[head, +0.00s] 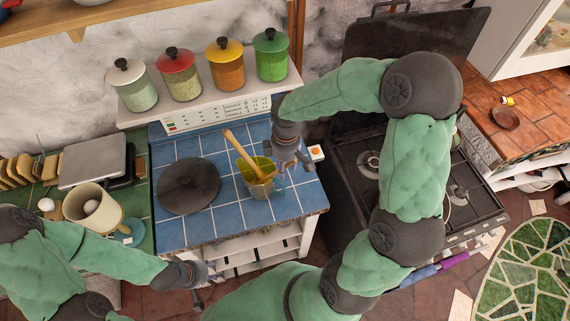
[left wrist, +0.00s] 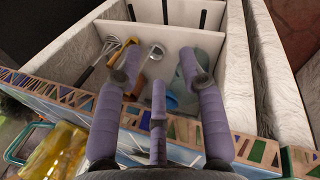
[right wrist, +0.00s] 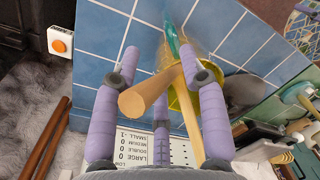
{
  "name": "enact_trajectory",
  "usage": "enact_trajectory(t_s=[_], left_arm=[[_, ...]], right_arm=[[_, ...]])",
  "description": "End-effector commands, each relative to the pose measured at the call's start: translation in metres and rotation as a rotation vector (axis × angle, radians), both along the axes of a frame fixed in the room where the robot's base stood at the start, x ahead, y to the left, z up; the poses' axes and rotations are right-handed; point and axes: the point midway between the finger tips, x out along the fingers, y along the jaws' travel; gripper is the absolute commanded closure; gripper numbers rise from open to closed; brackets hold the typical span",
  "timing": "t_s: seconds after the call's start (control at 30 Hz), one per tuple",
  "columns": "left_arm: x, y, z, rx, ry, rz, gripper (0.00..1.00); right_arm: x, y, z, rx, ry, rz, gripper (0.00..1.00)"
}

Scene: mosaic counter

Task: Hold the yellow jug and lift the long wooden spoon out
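The yellow jug (head: 259,187) stands on the blue-tiled counter, with a teal handle on its right. It shows partly in the left wrist view (left wrist: 52,152). In the right wrist view a thick wooden end (right wrist: 143,95) and a thinner stick (right wrist: 190,110) lie close to my fingers. My right gripper (right wrist: 160,85) is open above the jug; contact is unclear. My left gripper (left wrist: 157,85) is open and empty at the counter's front edge, left of the jug.
A dark round plate (head: 188,186) lies left of the jug. Several lidded jars (head: 228,72) stand on the shelf behind. Open compartments below the counter hold a whisk (left wrist: 105,55) and a ladle (left wrist: 154,52). A black stove (head: 345,150) is at right.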

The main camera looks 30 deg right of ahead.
Motion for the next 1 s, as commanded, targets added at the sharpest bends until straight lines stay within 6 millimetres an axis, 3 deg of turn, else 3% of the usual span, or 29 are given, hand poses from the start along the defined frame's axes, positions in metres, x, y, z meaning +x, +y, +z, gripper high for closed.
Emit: enact_trajectory(t_s=[0.03, 0.1, 0.27, 0.37, 0.53, 0.67, 0.8, 1.0], left_arm=[[0.000, 0.000, 0.000, 0.000, 0.000, 0.000, 0.60], [0.000, 0.000, 0.000, 0.000, 0.000, 0.000, 0.60], [0.000, 0.000, 0.000, 0.000, 0.000, 0.000, 0.60], [0.000, -0.001, 0.000, -0.001, -0.001, -0.004, 0.67], [-0.002, -0.018, 0.004, -0.026, -0.006, -0.130, 0.67], [-0.010, -0.046, 0.011, -0.059, -0.013, -0.387, 0.67], [-0.026, -0.070, 0.017, -0.066, -0.015, -0.755, 0.67], [-0.039, -0.079, 0.022, 0.012, -0.009, -1.277, 0.67]], right_arm=[[0.000, 0.000, 0.000, 0.000, 0.000, 0.000, 0.80], [0.000, 0.000, 0.000, 0.000, 0.000, 0.000, 0.99], [0.000, 0.000, 0.000, 0.000, 0.000, 0.000, 1.00], [0.000, 0.000, 0.000, 0.000, 0.000, 0.000, 1.00], [0.000, 0.000, 0.000, 0.001, 0.001, 0.000, 1.00], [0.000, 0.000, 0.000, 0.000, 0.001, 0.000, 1.00], [0.000, 0.000, 0.000, 0.000, 0.001, 0.000, 1.00], [0.000, 0.000, 0.000, 0.000, 0.001, 0.000, 1.00]])
